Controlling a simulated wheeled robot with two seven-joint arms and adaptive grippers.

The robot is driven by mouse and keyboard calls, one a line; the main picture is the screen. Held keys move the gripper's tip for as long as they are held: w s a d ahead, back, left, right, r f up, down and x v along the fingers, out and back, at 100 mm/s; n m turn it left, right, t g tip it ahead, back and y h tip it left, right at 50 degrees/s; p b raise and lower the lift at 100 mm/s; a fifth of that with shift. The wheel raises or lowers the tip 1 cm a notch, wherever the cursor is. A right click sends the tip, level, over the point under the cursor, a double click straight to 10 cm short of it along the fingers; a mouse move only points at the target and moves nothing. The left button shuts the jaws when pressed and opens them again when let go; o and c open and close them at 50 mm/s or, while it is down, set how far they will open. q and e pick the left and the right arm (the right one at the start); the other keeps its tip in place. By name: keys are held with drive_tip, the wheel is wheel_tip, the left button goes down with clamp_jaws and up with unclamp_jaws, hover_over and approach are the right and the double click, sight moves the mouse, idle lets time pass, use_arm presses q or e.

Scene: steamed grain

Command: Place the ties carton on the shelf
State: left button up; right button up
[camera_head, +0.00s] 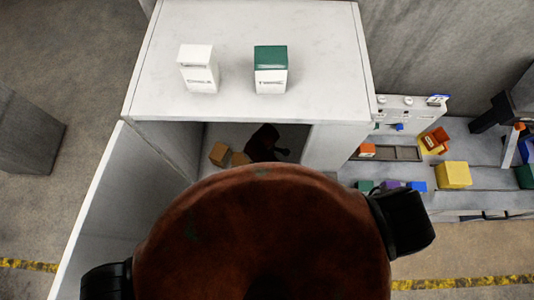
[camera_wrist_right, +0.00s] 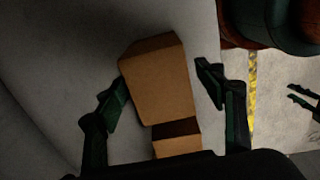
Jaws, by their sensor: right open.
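Two brown cartons lie inside the open bay of the white cabinet in the head view, one at the left (camera_head: 218,153) and one beside it (camera_head: 239,159). No label is readable on either, so I cannot tell which is the ties carton. In the right wrist view a larger brown carton (camera_wrist_right: 158,85) lies between the spread fingers of my right gripper (camera_wrist_right: 162,92), with visible gaps on both sides. Another brown carton (camera_wrist_right: 177,146) shows nearer the wrist. What seems to be my left gripper (camera_wrist_right: 302,97) shows at the right edge, fingers apart and empty.
On the white cabinet top (camera_head: 325,45) stand a white carton (camera_head: 198,70) and a green-and-white carton (camera_head: 270,70), with clear room around them. Cabinet walls close in the bay. At right a grey bench holds a yellow box (camera_head: 453,175) and several small coloured boxes.

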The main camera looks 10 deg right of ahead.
wheel_tip(320, 180, up, 9)
drive_tip(key=shift+r, duration=0.15)
idle(0.4)
